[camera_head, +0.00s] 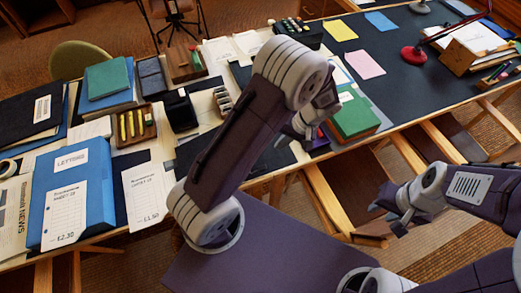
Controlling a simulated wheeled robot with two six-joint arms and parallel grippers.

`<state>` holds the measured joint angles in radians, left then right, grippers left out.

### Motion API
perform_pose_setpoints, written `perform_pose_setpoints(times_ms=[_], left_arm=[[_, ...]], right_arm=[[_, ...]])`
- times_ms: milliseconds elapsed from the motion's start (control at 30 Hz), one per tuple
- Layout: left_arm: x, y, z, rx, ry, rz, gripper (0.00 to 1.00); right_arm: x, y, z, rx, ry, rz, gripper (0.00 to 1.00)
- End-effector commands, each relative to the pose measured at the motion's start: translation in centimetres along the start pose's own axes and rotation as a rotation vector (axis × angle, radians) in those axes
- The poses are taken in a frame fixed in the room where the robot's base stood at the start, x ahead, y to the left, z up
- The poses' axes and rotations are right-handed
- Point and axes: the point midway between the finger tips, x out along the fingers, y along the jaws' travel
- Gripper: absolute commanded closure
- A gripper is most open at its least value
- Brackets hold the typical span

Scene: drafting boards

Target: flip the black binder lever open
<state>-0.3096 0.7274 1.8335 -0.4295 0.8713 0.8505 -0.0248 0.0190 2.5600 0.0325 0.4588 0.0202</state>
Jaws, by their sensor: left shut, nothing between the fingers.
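A flat black binder-like item (22,112) with a white label lies at the far left of the desk. Another flat dark item (272,158) lies partly hidden behind my left arm; I cannot tell which one is the binder with the lever. No lever is clearly visible. My left gripper (306,136) is shut and empty, above the desk just left of a green book, partly hidden by its own arm.
A green book (354,118) lies just right of my left gripper. A red lamp base (414,54) and a wooden tray (470,52) stand at the right.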

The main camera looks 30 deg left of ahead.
Motion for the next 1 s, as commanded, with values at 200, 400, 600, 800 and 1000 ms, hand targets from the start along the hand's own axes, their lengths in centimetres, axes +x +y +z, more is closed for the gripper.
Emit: perform_pose_setpoints(times_ms=[200, 400, 600, 800, 1000], left_arm=[[5.0, -0.1, 0.1, 0.001, -0.006, -0.003, 1.00], [8.1, -1.1, 0.1, -0.002, -0.003, -0.001, 1.00], [9.0, -3.3, 0.3, -0.002, -0.001, 0.000, 1.00], [9.3, -3.8, 0.3, 0.000, -0.001, 0.000, 1.00], [9.3, -3.8, 0.3, 0.000, 0.000, 0.000, 1.00]], right_arm=[[0.1, 0.0, 0.0, 0.000, 0.000, 0.000, 0.64], [-0.2, 0.0, 0.0, 0.000, 0.000, 0.000, 0.64], [-0.7, 0.0, -0.1, 0.000, 0.000, 0.000, 0.64], [-0.7, 0.0, -0.1, 0.000, 0.000, 0.000, 0.64], [-0.7, 0.0, -0.1, 0.000, 0.000, 0.000, 0.64]])
